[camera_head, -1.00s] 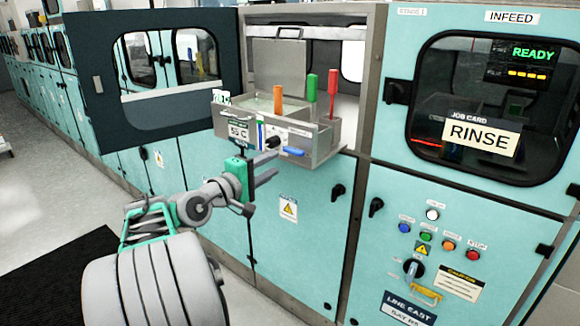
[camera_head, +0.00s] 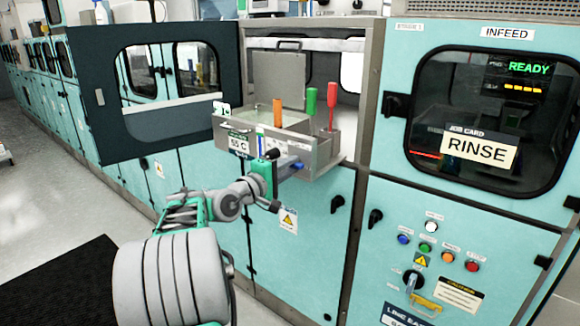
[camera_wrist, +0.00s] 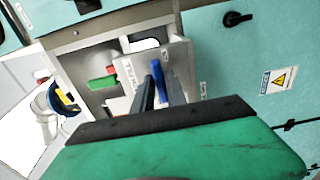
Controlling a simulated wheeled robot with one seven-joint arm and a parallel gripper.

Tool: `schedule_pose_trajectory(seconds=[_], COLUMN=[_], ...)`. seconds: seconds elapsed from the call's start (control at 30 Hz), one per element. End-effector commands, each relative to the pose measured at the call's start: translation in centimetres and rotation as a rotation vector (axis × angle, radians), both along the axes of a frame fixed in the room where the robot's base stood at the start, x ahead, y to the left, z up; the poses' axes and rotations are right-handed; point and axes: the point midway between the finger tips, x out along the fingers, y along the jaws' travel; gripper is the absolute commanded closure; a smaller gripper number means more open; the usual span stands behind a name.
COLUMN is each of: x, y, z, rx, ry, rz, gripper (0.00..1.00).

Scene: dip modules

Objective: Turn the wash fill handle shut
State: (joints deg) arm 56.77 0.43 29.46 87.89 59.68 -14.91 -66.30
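A blue lever handle (camera_head: 299,166) sits on the front of the steel wash tank unit (camera_head: 322,158), which sticks out of the open machine bay. Its label is too small to read, so I cannot confirm it is the wash fill handle. My gripper (camera_head: 284,168) is in front of the tank unit, by this handle, and hides part of it. In the wrist view, the blue handle (camera_wrist: 158,78) shows between the two dark fingers (camera_wrist: 162,92). The fingers are apart, with a gap visible around the handle. A black knob (camera_head: 272,154) is just left, partly behind my gripper.
Orange (camera_head: 277,112), green (camera_head: 311,102) and red (camera_head: 332,92) upright handles stand in the tank unit. The open dark door (camera_head: 100,100) is at left. A control panel with several buttons (camera_head: 447,257) is at right.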

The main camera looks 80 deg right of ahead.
Motion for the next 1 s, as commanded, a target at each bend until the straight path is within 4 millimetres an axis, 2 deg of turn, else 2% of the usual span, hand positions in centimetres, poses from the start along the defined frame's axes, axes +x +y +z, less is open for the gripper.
schedule_pose_trajectory(seconds=[0.03, 0.2, 0.73, 1.0], x=[0.0, 0.02, 0.09, 0.09], y=[0.01, 0.02, -0.01, 0.0], z=[0.0, 0.0, -0.08, -0.46], rx=[0.0, 0.0, -0.004, -0.042], ry=[0.0, 0.0, -0.01, -0.101], rz=[0.0, 0.0, 0.001, 0.0], gripper=[0.88, 1.0, 1.0, 1.0])
